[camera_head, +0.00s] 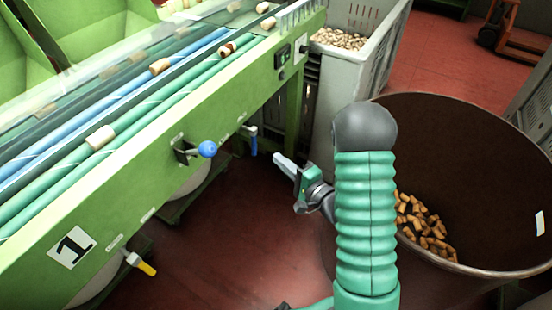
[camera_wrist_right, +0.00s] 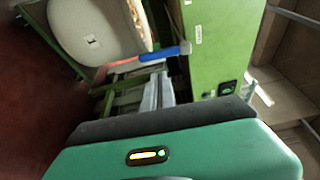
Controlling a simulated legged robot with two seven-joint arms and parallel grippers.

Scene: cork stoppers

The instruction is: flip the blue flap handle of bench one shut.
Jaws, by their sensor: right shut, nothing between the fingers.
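The green bench one (camera_head: 110,190) carries a "1" sign on its side at the lower left. Its blue flap handle (camera_head: 254,141) hangs down from a bracket on the bench side, right of a round blue knob (camera_head: 207,149). The handle also shows in the right wrist view (camera_wrist_right: 172,52), pointing sideways in that picture. My right gripper (camera_head: 278,159) is shut and empty, just right of and slightly below the handle, seemingly apart from it. In the wrist view its closed fingers (camera_wrist_right: 158,92) lie just below the handle.
A yellow handle (camera_head: 140,263) sticks out low on the bench at the left. A large brown tub (camera_head: 460,120) with corks stands right of my right arm. A grey crate (camera_head: 375,75) of corks is behind. Red floor is open below the bench edge.

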